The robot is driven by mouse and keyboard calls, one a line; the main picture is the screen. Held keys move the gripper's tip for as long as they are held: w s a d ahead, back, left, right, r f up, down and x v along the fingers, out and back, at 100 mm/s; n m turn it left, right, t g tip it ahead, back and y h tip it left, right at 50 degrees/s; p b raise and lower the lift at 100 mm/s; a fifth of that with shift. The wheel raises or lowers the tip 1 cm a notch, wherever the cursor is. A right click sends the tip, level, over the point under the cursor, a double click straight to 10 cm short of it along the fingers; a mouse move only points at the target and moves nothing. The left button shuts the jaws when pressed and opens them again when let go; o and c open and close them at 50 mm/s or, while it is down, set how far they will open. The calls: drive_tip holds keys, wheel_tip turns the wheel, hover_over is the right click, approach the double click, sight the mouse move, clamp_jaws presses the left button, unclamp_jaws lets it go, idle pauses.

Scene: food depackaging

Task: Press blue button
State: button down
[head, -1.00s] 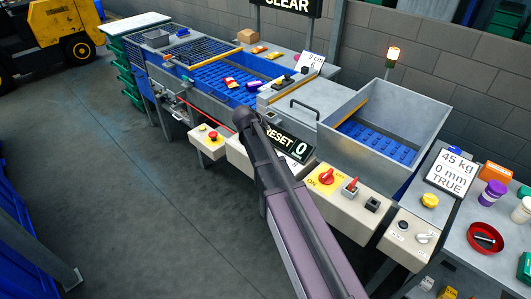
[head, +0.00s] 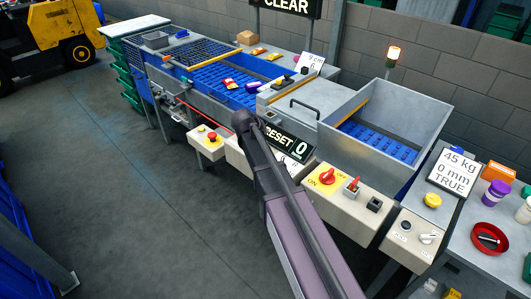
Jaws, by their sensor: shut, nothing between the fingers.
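I cannot make out a blue button in the head view. The beige control panel (head: 344,203) on the machine's front carries a red rotary switch (head: 327,177), a red-handled switch (head: 352,187) and a black button (head: 374,204). My arm crosses in front of this panel and hides part of it, left of the rotary switch. A smaller beige box (head: 207,145) to the left has a red button (head: 212,137) and a small yellow one. My gripper is not visible; only my arm's links and a dark joint show.
A RESET sign with a 0 (head: 289,142) stands behind my arm. A grey hopper (head: 411,105) with a blue floor is at the right, beside a lit beacon (head: 393,53). The floor at left is clear.

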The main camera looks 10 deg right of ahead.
drive_tip(key=shift+f+b, duration=2.85)
drive_tip(key=shift+f, duration=0.3)
drive_tip(key=shift+s+f+b, duration=0.1)
drive_tip(key=shift+f+b, duration=0.85)
idle(0.3)
drive_tip(key=shift+r, duration=0.15)
drive_tip(key=shift+r+p, duration=0.8)
drive_tip(key=shift+p, duration=0.15)
drive_tip(key=shift+r, duration=0.1)
drive_tip(key=shift+r+p, duration=2.45)
drive_tip(key=shift+p, duration=0.05)
